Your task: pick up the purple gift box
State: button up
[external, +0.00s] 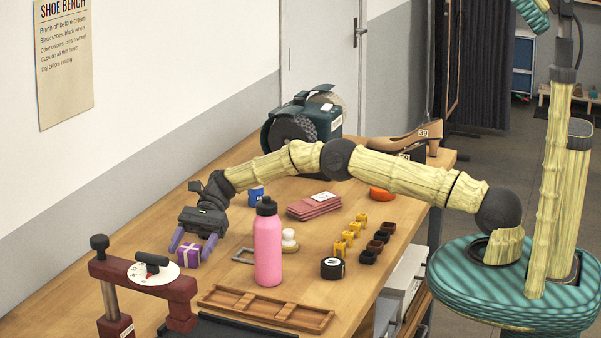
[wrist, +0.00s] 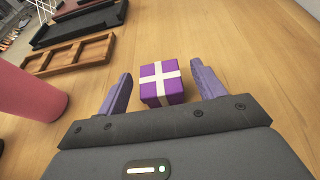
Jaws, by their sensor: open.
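The purple gift box (external: 189,256) is a small cube with a pale ribbon cross, standing on the wooden bench. In the wrist view the box (wrist: 150,92) sits between and slightly beyond the two purple fingers. My gripper (external: 192,248) reaches down over the box from the arm's end, with its fingers at either side of it. In the wrist view my gripper (wrist: 160,88) is open, with a gap between each finger and the box. The box's lower near side is partly hidden by the gripper body in the wrist view.
A pink bottle (external: 268,245) stands right of the gripper; it also shows in the wrist view (wrist: 28,92). A dark red press (external: 150,285) stands in front of the box. A wooden divided tray (external: 265,308) lies nearby. The bench beyond the box in the wrist view is clear.

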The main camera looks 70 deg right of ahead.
jog(key=shift+a+f, duration=0.25)
jog(key=shift+a, duration=0.25)
jog(key=shift+c, duration=0.5)
jog(key=c, duration=1)
